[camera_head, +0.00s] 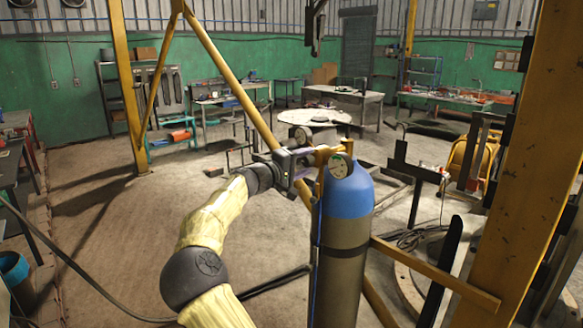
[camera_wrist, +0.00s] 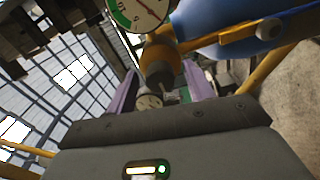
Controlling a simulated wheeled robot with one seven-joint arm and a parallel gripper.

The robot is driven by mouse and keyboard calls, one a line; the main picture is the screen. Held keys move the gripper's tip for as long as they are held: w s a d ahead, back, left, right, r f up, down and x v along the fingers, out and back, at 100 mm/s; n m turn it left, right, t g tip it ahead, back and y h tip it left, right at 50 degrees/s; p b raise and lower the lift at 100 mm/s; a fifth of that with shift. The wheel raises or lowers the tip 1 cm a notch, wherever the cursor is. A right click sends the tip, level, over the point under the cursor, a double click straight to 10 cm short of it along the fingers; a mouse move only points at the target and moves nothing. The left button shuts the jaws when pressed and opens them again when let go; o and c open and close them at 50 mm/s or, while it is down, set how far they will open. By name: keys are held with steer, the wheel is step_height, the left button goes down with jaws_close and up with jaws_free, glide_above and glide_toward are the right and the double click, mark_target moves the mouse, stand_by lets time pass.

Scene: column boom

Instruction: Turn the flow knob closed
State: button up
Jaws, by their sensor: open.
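A gas cylinder with a blue top (camera_head: 348,192) stands upright right of centre in the head view. A brass regulator (camera_head: 330,152) with round gauges (camera_head: 304,136) sits at its top. My gripper (camera_head: 292,166) is at the regulator's left side. In the wrist view, my open gripper (camera_wrist: 160,90) has purple fingers on either side of a dark knob (camera_wrist: 160,72), which projects from the brass body (camera_wrist: 166,42). I cannot tell whether the fingers touch it. A small pale dial (camera_wrist: 148,102) shows below the knob. My gripper hides the knob in the head view.
A large gauge (camera_wrist: 140,12) hangs close above the fingers in the wrist view. A yellow post (camera_head: 520,170) and a slanted bar (camera_head: 435,272) flank the cylinder on the right. A yellow diagonal brace (camera_head: 230,82) is behind my arm. Open floor (camera_head: 110,235) lies left.

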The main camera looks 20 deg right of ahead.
steer(key=b+v, duration=0.5)
steer(key=v, duration=1.2)
steer(key=shift+b, duration=0.35)
steer(key=s+d+f+g+y, duration=0.1)
steer(key=s+d+f+y, duration=0.25)
steer(key=f, duration=0.35)
steer(key=s+d+f+m+g+y, duration=0.1)
steer(key=s+d+f+g+y, duration=0.2)
steer(key=f, duration=0.5)
steer(key=s+d+f+y, duration=0.2)
steer(key=s+d+f, duration=0.15)
steer(key=f, duration=0.35)
steer(key=s+a+f+y, duration=0.2)
steer(key=s+a+f, duration=0.1)
steer(key=s, duration=0.4)
steer(key=s+a+f+m+y, duration=0.1)
steer(key=s+a+f+y, duration=0.2)
steer(key=s+a, duration=0.3)
steer(key=s+a+f+y, duration=0.3)
steer(key=s+a, duration=0.1)
steer(key=s, duration=0.4)
steer(key=shift+s+a, duration=0.35)
